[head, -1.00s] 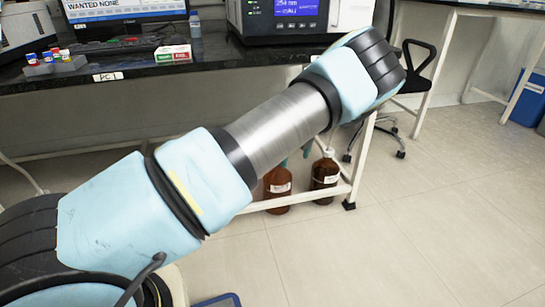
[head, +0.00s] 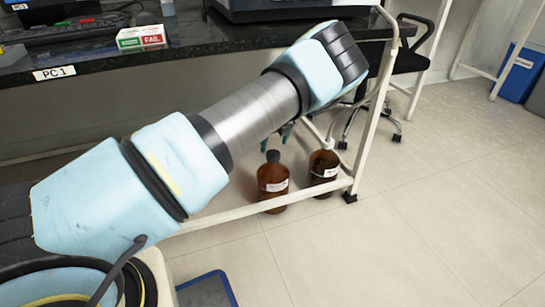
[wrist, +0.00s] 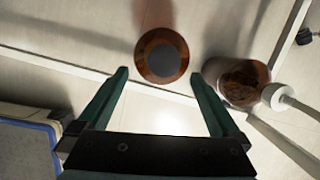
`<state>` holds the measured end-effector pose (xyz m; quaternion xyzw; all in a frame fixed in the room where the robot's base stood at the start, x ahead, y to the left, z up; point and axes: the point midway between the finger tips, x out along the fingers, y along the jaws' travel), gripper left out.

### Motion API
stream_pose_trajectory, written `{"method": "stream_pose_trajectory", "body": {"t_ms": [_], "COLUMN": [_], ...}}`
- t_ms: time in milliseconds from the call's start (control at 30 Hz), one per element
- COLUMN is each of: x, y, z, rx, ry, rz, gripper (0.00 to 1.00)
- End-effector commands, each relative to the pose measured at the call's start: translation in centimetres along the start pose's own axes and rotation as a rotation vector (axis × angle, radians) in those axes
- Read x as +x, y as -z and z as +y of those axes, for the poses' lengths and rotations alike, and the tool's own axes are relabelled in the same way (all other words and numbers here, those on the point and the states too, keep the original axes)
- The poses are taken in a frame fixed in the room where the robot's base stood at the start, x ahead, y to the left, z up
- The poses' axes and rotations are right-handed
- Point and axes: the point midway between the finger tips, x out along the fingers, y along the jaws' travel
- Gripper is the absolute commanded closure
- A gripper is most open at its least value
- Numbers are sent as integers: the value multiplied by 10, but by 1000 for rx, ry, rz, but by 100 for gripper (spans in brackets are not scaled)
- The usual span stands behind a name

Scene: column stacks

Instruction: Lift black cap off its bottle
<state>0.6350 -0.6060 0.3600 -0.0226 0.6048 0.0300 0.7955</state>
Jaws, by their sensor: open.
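A brown bottle (head: 272,183) with a black cap (head: 273,157) and a white label stands upright on the floor behind a low white rail. The wrist view looks down on the round black cap (wrist: 163,61), centred on the brown bottle beneath it. My gripper (wrist: 159,75) is open and empty. Its two green fingers reach toward the bottle, and the cap appears just beyond and between the fingertips. In the head view, my gripper (head: 277,139) is mostly hidden behind my arm, with its fingertips seen just above the cap, apparently apart from it.
A second brown bottle (head: 323,172) stands to the right, with a white cap (wrist: 278,96) and tube in the wrist view. The white frame's low rail (head: 318,194) runs before both bottles. The dark bench (head: 190,42) overhangs behind. Open floor lies to the right.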

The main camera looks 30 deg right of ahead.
Motion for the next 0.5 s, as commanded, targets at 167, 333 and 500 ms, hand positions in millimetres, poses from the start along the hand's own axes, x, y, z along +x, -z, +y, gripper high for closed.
{"method": "stream_pose_trajectory", "body": {"t_ms": [167,333,500], "x": [19,46,61], "y": [0,-1,-2], "z": [-1,-6,-6], "rx": [1,1,-1], "ry": [0,0,1], "rz": [1,0,-1], "gripper": [0,0,0]}}
